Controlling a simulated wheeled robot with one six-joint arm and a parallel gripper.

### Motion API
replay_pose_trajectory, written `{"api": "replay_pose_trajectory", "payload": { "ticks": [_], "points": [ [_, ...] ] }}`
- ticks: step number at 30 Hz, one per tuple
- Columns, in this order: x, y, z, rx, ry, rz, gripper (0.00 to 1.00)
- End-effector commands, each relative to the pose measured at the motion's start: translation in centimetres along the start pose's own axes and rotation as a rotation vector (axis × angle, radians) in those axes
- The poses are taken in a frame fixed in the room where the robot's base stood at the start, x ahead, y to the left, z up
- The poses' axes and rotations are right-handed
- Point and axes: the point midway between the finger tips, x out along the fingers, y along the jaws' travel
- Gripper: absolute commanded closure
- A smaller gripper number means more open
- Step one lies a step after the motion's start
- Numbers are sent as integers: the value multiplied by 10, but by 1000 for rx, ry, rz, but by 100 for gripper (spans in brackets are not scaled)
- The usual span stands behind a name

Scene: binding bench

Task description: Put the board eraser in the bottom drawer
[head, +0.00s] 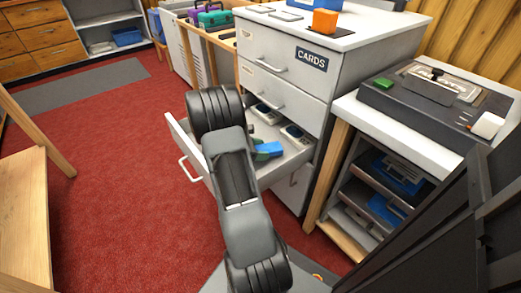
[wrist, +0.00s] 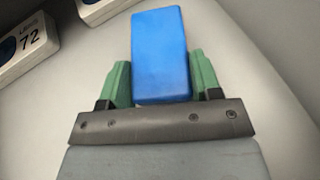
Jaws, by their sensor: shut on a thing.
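A plain blue block, which I take as the board eraser (wrist: 160,55), is between the green fingertips of my gripper (wrist: 160,85) in the wrist view. Both fingertips touch its sides. In the head view the blue eraser (head: 270,148) shows beside my gripper (head: 262,153), over the open drawer (head: 290,158). I cannot tell whether it touches the drawer floor. The open drawer is below two shut drawers; my arm hides part of it. A strip of cabinet front shows below, and I cannot tell whether that is another drawer.
An orange box (head: 325,21) stands on the cabinet (head: 360,30). A white-topped bench (head: 350,112) is to the right. Red floor is free at left.

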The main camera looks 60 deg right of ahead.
Motion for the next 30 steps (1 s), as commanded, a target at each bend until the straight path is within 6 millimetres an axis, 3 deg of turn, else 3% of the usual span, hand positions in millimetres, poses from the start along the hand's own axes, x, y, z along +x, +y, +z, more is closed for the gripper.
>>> {"api": "replay_pose_trajectory", "payload": {
  "ticks": [21, 22, 30],
  "points": [
    [5, 0, -12, 0, 0, 0, 70],
    [5, 0, -11, 0, 0, 0, 39],
    [4, 0, -11, 0, 0, 0, 13]
  ]
}}
